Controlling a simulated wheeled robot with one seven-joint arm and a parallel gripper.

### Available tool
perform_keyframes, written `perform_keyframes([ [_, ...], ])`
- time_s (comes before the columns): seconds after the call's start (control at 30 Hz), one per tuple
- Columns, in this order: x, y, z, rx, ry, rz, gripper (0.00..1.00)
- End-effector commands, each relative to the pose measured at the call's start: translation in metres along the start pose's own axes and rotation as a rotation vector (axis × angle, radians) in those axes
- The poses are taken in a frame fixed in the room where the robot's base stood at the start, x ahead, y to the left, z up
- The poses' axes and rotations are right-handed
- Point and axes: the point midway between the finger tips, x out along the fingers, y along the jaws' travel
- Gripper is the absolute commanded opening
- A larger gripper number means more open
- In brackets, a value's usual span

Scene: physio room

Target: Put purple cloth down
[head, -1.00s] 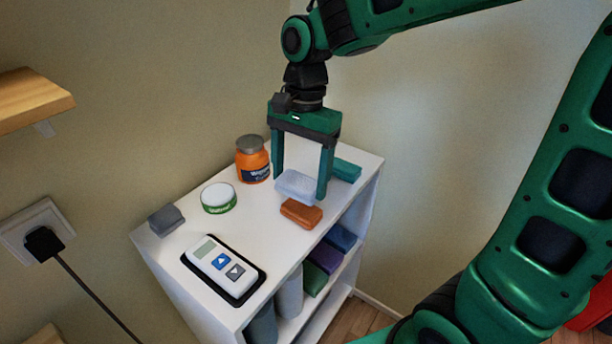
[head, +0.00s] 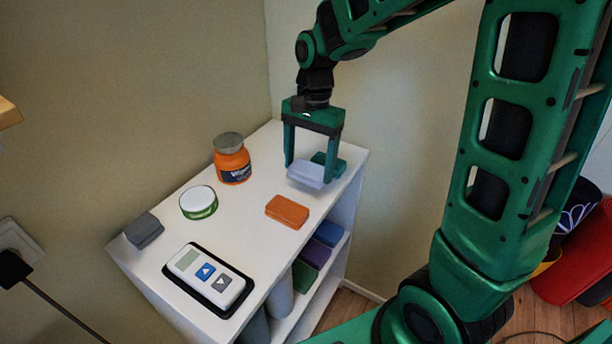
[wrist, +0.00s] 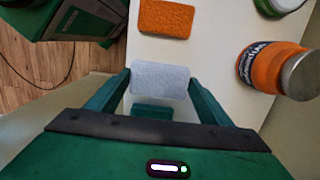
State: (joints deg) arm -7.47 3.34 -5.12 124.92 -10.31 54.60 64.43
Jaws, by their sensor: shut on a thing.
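My gripper (head: 308,172) is shut on a pale lavender folded cloth (head: 306,176), seen between the two fingers in the wrist view (wrist: 160,79). It is over the right back part of the white shelf top (head: 245,205). The held cloth looks tilted in the head view; I cannot tell if its underside touches the top. A darker purple folded cloth (head: 317,253) lies on the compartment below, between a green and a blue one.
An orange cloth (head: 287,211) lies in front of the held cloth, a teal one (head: 333,164) close behind it. An orange jar (head: 231,160), round tin (head: 198,202), grey block (head: 144,230) and white remote device (head: 207,279) stand leftward. Bare top shows between the jar and orange cloth.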

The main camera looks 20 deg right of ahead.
Motion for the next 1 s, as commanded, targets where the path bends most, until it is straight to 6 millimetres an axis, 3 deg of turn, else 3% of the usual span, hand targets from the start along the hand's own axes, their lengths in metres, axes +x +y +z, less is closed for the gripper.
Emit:
perform_keyframes([
  [0.37, 0.038, 0.000, -0.006, 0.000, -0.001, 0.001, 0.45],
  [0.77, 0.043, 0.000, -0.007, 0.001, 0.000, 0.000, 0.45],
  [0.8, 0.043, 0.000, -0.008, 0.001, 0.000, -0.001, 0.83],
  [0.83, 0.043, 0.000, -0.008, 0.001, 0.000, -0.001, 0.90],
  [1.0, 0.042, 0.000, -0.008, 0.001, 0.000, -0.001, 0.92],
])
